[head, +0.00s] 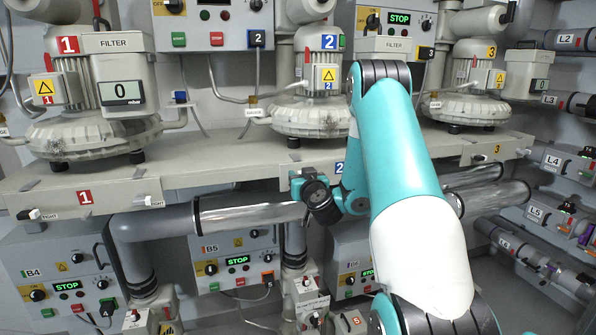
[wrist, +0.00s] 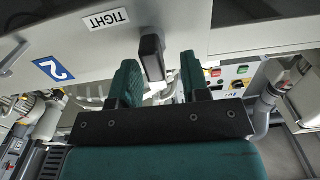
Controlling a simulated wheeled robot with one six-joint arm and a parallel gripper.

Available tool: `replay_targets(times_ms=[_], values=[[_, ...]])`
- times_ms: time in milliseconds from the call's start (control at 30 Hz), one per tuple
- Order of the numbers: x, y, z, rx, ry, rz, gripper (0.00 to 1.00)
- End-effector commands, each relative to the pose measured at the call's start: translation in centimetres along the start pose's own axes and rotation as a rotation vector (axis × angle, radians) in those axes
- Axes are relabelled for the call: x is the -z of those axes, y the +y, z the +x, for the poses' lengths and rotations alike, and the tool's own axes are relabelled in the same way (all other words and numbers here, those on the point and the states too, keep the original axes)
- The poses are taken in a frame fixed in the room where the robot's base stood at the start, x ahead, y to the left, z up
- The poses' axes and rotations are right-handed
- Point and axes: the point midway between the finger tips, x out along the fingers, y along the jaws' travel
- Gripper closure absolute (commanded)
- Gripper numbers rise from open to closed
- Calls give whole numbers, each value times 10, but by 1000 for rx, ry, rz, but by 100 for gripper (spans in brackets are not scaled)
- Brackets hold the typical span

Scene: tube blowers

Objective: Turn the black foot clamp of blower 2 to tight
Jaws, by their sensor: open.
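Blower 2 (head: 308,112) stands on the shelf in the middle of the head view, partly behind my arm. In the wrist view a black foot clamp handle (wrist: 151,50) sticks out from the pale shelf face, near an upside-down TIGHT label (wrist: 108,20) and a blue 2 label (wrist: 52,69). My gripper (wrist: 160,68) is open, with one green finger to each side of the handle in the picture. A gap shows between the handle and the right finger; I cannot tell whether the left finger touches it. In the head view I cannot make out this clamp clearly.
The shelf edge (head: 215,182) runs across the head view, with blower 1 (head: 90,135) at left and blower 3 (head: 468,108) at right. A shiny pipe (head: 245,214) runs below the shelf, close to my wrist. Control boxes, including B5 (head: 238,240), stand beneath.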

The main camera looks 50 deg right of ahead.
Motion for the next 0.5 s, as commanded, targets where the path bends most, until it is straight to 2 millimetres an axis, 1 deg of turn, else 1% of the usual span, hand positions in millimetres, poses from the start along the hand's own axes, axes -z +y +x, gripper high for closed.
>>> replay_targets(times_ms=[233,267,300,367,400,433,500], values=[[0,4,0,-6,1,1,57],[0,5,0,-6,1,1,62],[0,5,0,-6,1,1,71],[0,4,0,-6,1,1,85],[0,4,0,-5,1,1,94],[0,4,0,-5,0,1,100],[0,4,0,-5,0,0,100]])
